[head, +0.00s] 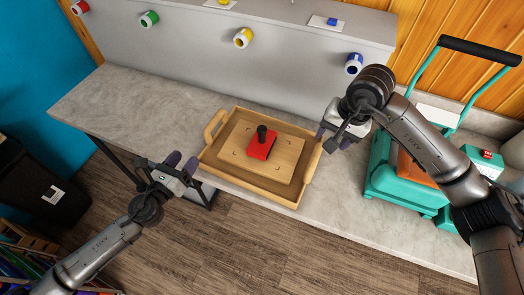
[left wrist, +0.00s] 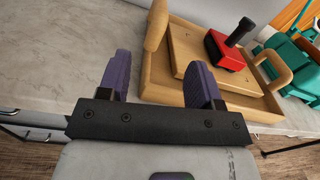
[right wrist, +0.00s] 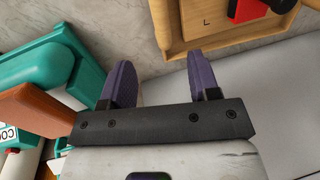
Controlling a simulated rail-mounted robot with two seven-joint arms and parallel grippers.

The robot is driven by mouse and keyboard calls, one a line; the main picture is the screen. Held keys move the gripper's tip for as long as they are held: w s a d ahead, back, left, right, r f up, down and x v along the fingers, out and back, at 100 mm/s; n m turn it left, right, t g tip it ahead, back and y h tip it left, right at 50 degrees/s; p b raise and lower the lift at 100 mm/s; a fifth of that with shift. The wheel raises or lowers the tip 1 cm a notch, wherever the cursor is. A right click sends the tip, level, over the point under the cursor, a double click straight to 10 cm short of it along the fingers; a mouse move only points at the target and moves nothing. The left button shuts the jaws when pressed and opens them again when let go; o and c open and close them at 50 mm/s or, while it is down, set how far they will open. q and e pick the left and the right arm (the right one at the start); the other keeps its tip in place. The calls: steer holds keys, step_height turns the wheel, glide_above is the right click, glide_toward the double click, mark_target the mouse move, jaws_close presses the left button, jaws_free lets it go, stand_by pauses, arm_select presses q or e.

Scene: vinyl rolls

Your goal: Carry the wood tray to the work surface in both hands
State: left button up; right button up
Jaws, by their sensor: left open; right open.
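The wood tray (head: 225,167) lies on the grey work surface (head: 115,100), with a raised handle at its left and right ends. A red block with a black knob (head: 261,146) sits on the board inside it. My left gripper (head: 182,163) is open and empty, just off the tray's left end and apart from its left handle (head: 215,126). The tray also shows beyond its fingers in the left wrist view (left wrist: 160,75). My right gripper (head: 333,139) is open and empty beside the right handle (head: 312,163); the tray's edge is ahead of its fingers in the right wrist view (right wrist: 172,30).
A teal cart (head: 390,185) with an orange item stands at the right. A grey panel (head: 190,50) with several coloured rolls backs the surface. A black bin (head: 40,185) is at the far left. The surface left of the tray is clear.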

mark_target(207, 128)
arm_select(q)
steer(key=x, duration=1.3)
steer(key=shift+w+d, duration=0.15)
steer(key=shift+w, duration=0.2)
arm_select(e)
steer(key=a+f, duration=0.1)
steer(key=f, duration=0.8)
steer(key=w+a+f, duration=0.1)
steer(key=f, duration=0.3)
steer(key=shift+a+f, duration=0.3)
arm_select(q)
steer(key=shift+f, duration=0.1)
jaws_close()
arm_select(e)
jaws_close()
arm_select(q)
steer(key=shift+r, duration=0.25)
arm_select(e)
steer(key=shift+r, duration=0.2)
